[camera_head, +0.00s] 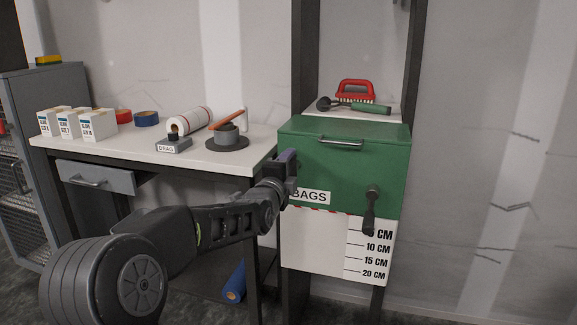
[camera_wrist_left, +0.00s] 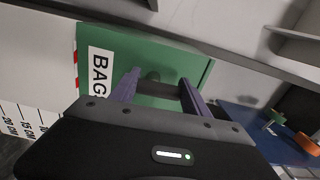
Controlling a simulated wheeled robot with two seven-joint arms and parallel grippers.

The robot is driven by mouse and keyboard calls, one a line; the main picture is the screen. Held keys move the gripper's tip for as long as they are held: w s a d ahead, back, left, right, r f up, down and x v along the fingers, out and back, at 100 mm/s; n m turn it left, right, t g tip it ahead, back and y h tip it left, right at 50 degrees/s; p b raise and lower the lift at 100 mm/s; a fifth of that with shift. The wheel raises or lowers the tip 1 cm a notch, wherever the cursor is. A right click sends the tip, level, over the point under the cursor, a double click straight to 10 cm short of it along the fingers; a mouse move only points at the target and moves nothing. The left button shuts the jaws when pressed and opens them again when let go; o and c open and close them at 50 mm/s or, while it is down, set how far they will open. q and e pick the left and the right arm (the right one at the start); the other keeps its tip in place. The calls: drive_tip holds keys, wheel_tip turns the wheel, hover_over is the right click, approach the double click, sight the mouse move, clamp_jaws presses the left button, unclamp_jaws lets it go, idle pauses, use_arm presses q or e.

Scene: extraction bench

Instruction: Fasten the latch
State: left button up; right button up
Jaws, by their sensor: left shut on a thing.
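The green box (camera_head: 325,150) has its lid down and a BAGS label on its front. A dark latch handle (camera_head: 371,205) hangs down on the front right. My left gripper (camera_head: 290,163) is at the front left of the box and covers part of that area. In the left wrist view, my left gripper's fingers (camera_wrist_left: 160,92) stand either side of a dark latch-like part (camera_wrist_left: 153,78) next to the BAGS label (camera_wrist_left: 100,70), and are shut on it. Its lower end is hidden behind my gripper body. My right gripper is not in view.
A red-handled brush (camera_head: 356,91) and a green-handled tool (camera_head: 365,107) lie above the box. The right side is clear.

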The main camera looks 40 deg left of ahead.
use_arm(q)
drive_tip(key=shift+m, duration=0.3)
drive_tip(key=o, duration=1.4)
drive_tip(key=shift+s, duration=0.1)
drive_tip(key=v, duration=0.7)
drive_tip(key=shift+s+d+p, duration=0.2)
drive_tip(key=shift+s+p, duration=0.1)
